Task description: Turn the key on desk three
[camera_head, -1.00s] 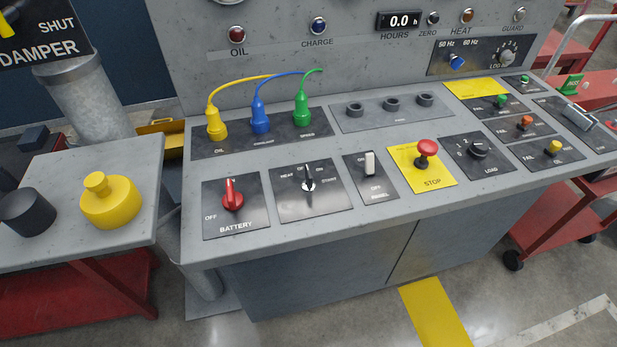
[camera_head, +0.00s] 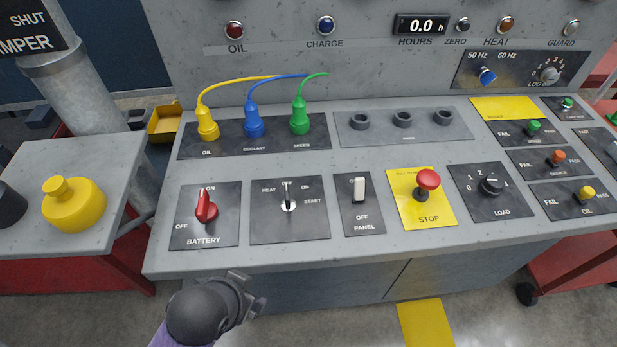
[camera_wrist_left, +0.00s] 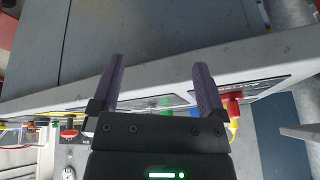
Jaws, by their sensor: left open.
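The key (camera_head: 288,205) stands in a round silver switch on a black plate (camera_head: 262,232) marked HEAT, ON and START, on the sloping grey desk. The desk edge crosses that view behind the fingers. My right gripper is not in view.
The red BATTERY switch (camera_head: 206,207) sits left of the key, and the white PANEL switch (camera_head: 359,189) right of it. The red STOP button (camera_head: 428,180) stands up further right. Yellow, blue and green plugs with cables (camera_head: 254,124) rise behind.

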